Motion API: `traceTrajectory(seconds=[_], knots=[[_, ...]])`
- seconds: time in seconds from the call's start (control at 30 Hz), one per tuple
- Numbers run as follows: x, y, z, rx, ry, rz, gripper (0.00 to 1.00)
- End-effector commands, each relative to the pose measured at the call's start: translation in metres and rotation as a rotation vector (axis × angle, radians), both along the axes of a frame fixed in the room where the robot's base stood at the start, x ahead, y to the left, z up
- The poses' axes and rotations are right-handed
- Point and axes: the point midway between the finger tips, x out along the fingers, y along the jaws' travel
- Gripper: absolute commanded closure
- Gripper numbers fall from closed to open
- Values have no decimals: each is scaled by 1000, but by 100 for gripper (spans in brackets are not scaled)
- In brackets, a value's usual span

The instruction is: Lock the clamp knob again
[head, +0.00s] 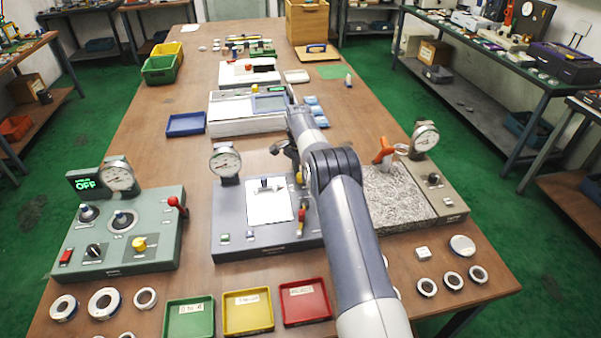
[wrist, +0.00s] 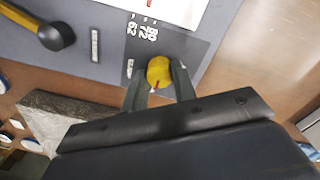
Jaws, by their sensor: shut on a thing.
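A yellow knob (wrist: 158,70) stands on the grey gauge fixture (head: 228,234), beside printed numbers; I take it as the clamp knob. A small part of it shows in the head view (head: 299,179) beside my arm. In the wrist view my gripper (wrist: 159,80) has one finger on each side of the knob and is shut on it. The knob has a small red mark on its near side. In the head view my arm hides much of the fixture's right side. A dial gauge (head: 225,161) stands at the fixture's back left.
A lever with a dark ball end (wrist: 55,37) is near the knob. A green control box (head: 120,250) reading OFF is at left, a granite block (head: 398,195) at right. Green (head: 189,319), yellow (head: 248,312) and red (head: 305,302) trays and several rings lie in front.

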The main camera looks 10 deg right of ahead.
Motion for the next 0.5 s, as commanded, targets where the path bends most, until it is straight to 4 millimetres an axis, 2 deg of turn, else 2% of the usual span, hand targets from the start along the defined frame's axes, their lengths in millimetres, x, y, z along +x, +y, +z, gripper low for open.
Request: traceTrajectory(seconds=[0.03,0.07,0.1,0.3,0.5], knots=[[1,0,1,-1,-3,-1,96],[1,0,1,-1,-3,-1,73],[1,0,1,-1,-3,0,70],[0,0,1,0,-1,0,53],[0,0,0,0,0,1,52]])
